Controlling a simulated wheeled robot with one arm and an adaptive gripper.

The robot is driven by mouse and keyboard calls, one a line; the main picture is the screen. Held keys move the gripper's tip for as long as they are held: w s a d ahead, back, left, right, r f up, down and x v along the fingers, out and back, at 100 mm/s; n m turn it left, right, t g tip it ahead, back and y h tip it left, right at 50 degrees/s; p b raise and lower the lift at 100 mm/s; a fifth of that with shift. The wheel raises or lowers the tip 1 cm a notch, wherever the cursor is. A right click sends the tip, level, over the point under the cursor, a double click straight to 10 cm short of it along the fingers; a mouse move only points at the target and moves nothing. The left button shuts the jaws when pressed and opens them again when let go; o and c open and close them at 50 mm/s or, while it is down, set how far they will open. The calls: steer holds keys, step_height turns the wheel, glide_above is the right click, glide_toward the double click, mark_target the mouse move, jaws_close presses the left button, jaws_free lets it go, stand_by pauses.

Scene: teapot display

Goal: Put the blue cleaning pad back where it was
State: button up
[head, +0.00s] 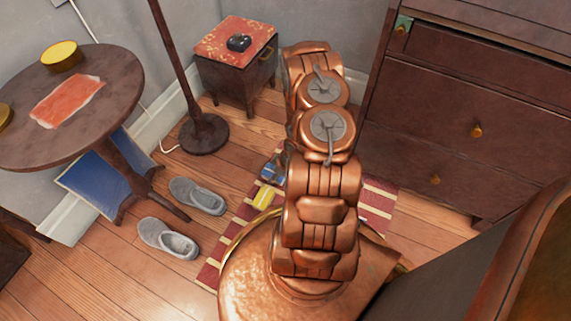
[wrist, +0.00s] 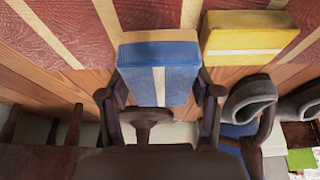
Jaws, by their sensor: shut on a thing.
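The blue cleaning pad (wrist: 157,55) is a blue block with a pale stripe, seen between the two dark fingers of my gripper (wrist: 159,92) in the wrist view. My gripper is shut on it. In the head view the blue pad (head: 272,171) shows small beside my copper arm, which hides part of the gripper. I cannot tell whether the pad touches the floor. A yellow pad (wrist: 247,38) with a pale stripe lies to its right on the red striped rug (wrist: 60,28). The yellow pad (head: 264,197) also shows in the head view.
Grey slippers (head: 197,195) lie left of the rug, near a round table (head: 120,90) with a blue panel (head: 92,183) beneath. A lamp base (head: 204,134) and a small red-topped cabinet (head: 222,80) stand behind. A dark dresser (head: 430,130) stands on the right.

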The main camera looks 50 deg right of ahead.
steer(key=d, duration=0.2)
steer(key=w+d, duration=0.1)
steer(key=d, duration=0.2)
steer(key=w+d+b, duration=0.1)
steer(key=d, duration=0.2)
steer(key=shift+w+f, duration=0.2)
steer(key=shift+f, duration=0.2)
steer(key=shift+f+b, duration=1.1)
steer(key=shift+f, duration=0.65)
steer(key=shift+f, duration=0.2)
steer(key=o, duration=1.2)
steer(key=shift+r, duration=0.15)
